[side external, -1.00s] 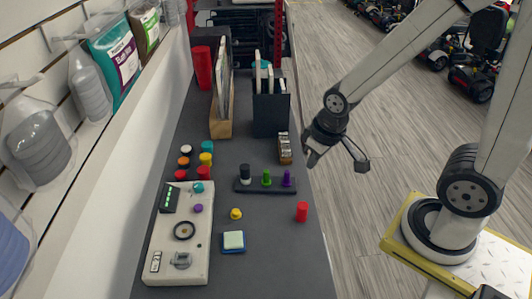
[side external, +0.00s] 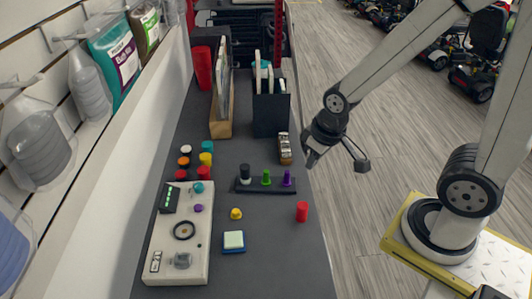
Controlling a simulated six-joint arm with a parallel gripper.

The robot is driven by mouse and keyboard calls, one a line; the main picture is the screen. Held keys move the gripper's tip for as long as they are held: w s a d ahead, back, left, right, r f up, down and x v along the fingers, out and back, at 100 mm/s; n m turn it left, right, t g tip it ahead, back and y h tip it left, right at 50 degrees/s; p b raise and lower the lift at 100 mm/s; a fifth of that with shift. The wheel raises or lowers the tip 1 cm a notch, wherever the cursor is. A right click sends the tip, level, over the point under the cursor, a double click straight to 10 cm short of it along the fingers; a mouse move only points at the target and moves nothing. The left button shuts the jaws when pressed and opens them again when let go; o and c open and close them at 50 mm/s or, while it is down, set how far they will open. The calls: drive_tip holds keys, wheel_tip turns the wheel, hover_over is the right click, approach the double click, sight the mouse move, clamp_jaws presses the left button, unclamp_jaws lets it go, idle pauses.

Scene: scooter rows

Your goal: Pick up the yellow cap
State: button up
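A small yellow cap-like piece (side external: 236,213) sits alone on the dark grey tabletop, just above a blue block with a pale top (side external: 233,241).
A white control panel (side external: 196,240) lies along the left. A dark rack with black, green and purple pegs (side external: 265,187) stands mid-table. A red cylinder (side external: 302,211) stands near the right edge. A dark bin (side external: 270,115) and wooden holder stand behind. The front right tabletop is clear.

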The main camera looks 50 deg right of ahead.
drive_tip(key=o, duration=0.8)
drive_tip(key=shift+o, duration=0.2)
drive_tip(key=shift+w, duration=0.1)
drive_tip(key=m+g+y, duration=0.2)
drive_tip(key=m+y, duration=0.3)
drive_tip(key=m, duration=1.5)
hover_over(236, 213)
drive_tip(key=d, duration=0.4)
wheel_tip(236, 213, down, 21)
drive_tip(key=shift+w+f, duration=0.1)
drive_tip(key=shift+f, duration=0.05)
drive_tip(key=shift+x, duration=1.25)
